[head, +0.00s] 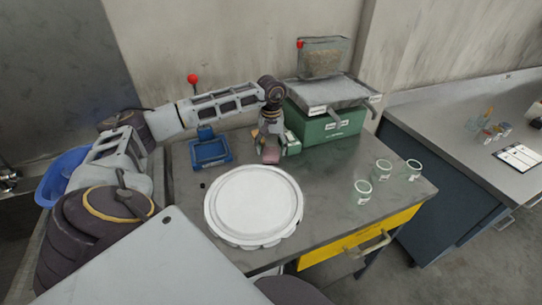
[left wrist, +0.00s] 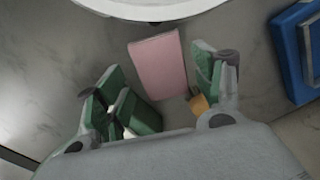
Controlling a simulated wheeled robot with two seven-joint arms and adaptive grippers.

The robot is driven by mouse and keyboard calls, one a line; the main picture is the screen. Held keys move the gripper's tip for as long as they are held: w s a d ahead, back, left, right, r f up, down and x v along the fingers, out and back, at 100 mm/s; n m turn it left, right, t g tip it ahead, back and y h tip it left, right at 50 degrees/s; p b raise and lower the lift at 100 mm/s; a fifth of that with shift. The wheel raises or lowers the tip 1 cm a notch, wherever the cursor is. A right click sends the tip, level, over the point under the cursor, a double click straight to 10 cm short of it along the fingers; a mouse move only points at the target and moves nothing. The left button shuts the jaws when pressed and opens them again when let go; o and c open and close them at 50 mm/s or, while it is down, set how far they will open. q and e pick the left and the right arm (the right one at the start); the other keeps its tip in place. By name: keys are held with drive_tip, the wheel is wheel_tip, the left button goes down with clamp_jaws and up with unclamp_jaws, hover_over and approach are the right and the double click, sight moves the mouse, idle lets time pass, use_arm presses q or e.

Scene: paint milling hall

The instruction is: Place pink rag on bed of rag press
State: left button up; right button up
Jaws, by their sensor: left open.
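The pink rag (head: 271,157) lies flat on the grey bench, just behind the white round plate. It is a pink rectangle in the left wrist view (left wrist: 158,66). My left gripper (head: 268,146) points down close over the rag. Its fingers (left wrist: 152,82) are open on either side of the rag's near end, with nothing gripped. I cannot tell whether they touch it. A blue device (head: 210,152) with a flat bed stands left of the rag; it may be the rag press. My right gripper is not in view.
The white round plate (head: 253,204) fills the bench's front middle. A green box (head: 326,128) with a grey top stands behind right. Glass jars (head: 361,191) stand at the right, with bare bench between.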

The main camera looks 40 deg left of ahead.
sight(271, 155)
use_arm(q)
drive_tip(key=shift+f, duration=1.4)
drive_tip(key=c, duration=0.8)
drive_tip(key=shift+r, duration=0.1)
drive_tip(key=shift+r, duration=4.95)
